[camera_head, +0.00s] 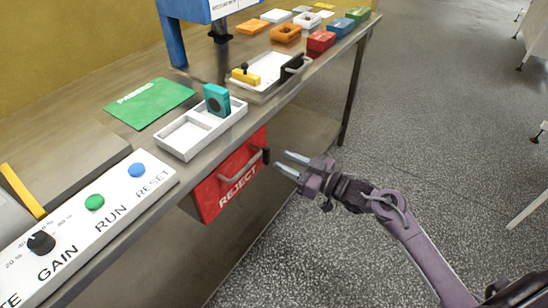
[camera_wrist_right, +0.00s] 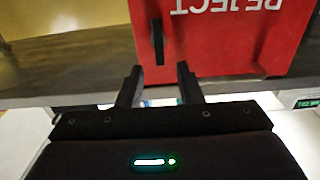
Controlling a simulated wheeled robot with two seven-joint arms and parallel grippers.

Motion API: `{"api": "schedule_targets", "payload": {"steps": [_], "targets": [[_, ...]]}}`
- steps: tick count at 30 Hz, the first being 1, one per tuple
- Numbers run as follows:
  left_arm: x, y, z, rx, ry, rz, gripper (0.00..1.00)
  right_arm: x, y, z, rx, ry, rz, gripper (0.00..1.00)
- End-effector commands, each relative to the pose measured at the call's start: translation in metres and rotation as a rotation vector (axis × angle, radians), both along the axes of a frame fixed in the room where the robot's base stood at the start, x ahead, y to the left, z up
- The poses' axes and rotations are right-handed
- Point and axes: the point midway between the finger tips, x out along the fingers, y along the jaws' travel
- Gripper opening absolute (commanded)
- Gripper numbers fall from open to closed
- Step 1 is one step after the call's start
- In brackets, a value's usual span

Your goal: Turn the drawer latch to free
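A red drawer marked REJECT (camera_head: 226,190) hangs under the table's front edge, with a grey bar handle across its face. A small black latch (camera_head: 266,156) sits at the drawer's upper right side. My right gripper (camera_head: 289,165) is open and empty, its fingertips pointing at the latch from a short distance to the right. In the right wrist view the latch (camera_wrist_right: 158,42) is a dark upright bar on the red drawer face (camera_wrist_right: 225,40), ahead of and between the two open fingers (camera_wrist_right: 160,75), apart from them. My left gripper is not in view.
On the table stand a control panel (camera_head: 100,215) with knob and buttons, a green PASSED mat (camera_head: 150,103), a white divided tray (camera_head: 186,134) with a teal block (camera_head: 217,99), and several coloured blocks at the back.

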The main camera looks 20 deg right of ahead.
Motion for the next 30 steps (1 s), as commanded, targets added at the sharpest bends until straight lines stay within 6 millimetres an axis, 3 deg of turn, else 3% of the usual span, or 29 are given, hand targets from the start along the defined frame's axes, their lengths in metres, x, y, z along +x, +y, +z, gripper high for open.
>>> {"api": "schedule_targets", "payload": {"steps": [9, 19, 27, 30], "targets": [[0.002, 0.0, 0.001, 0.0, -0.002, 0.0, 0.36, 0.034, 0.025, 0.0, 0.001, -0.001, -0.004, 0.33], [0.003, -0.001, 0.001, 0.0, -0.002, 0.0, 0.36, 0.038, 0.028, -0.001, -0.002, 0.001, -0.004, 0.33], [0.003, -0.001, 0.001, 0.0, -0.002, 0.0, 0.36, 0.038, 0.028, -0.001, -0.002, 0.001, -0.004, 0.0], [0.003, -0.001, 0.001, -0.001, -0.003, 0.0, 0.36, 0.038, 0.028, -0.001, -0.002, 0.001, -0.004, 0.0]]}}
